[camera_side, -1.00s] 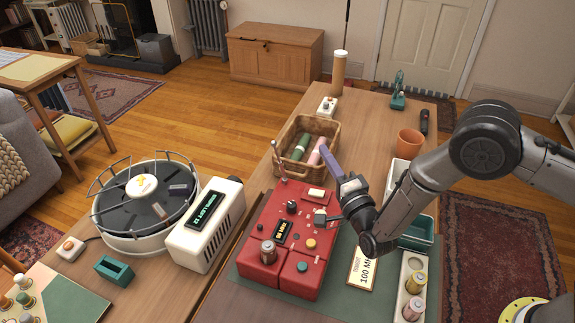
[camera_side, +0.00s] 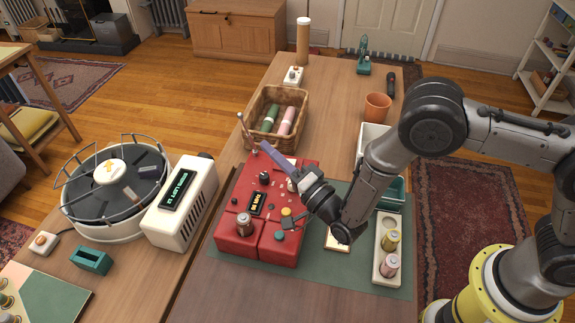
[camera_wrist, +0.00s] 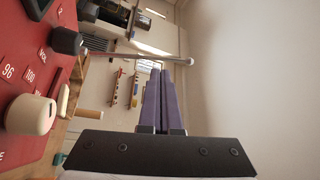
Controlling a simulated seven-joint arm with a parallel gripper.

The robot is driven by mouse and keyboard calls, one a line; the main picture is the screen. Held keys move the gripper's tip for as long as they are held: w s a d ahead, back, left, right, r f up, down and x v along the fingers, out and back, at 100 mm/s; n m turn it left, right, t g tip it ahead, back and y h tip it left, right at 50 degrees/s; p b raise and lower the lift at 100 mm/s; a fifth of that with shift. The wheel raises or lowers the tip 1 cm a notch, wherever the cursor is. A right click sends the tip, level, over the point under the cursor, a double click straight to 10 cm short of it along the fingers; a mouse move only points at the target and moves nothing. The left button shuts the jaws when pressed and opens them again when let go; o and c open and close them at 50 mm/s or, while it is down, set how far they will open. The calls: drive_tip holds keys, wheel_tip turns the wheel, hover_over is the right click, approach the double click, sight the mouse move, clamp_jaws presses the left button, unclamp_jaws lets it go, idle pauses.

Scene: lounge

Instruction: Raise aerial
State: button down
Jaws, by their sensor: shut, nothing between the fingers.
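The red radio-like box (camera_side: 275,172) stands on a green mat on the table. Its thin aerial (camera_side: 245,133) rises from the back left corner, tilted, with a small ball tip. In the wrist view the aerial (camera_wrist: 130,56) runs across the picture, just past my fingertips, with its ball tip to the right. My gripper (camera_side: 264,147), with long purple fingers, is shut and empty. It is close to the right of the aerial, above the back of the box. The fingers also show in the wrist view (camera_wrist: 159,75). I cannot tell whether they touch the aerial.
A wicker basket (camera_side: 257,108) with rolled items is just behind the box. A white appliance (camera_side: 180,208) and a round turntable device (camera_side: 84,204) are to the left. A tray with cans (camera_side: 382,276) is to the right.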

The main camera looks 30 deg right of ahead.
sight(247, 129)
drive_tip(key=shift+x, duration=2.55)
drive_tip(key=shift+w+d+r+m+g+h, duration=0.15)
drive_tip(key=shift+w+d+r+m, duration=0.25)
drive_tip(key=shift+w+d, duration=0.15)
drive_tip(key=shift+w+d+r+m+g+h, duration=0.15)
drive_tip(key=shift+w+d+r+m, duration=0.2)
drive_tip(key=shift+w+d, duration=0.2)
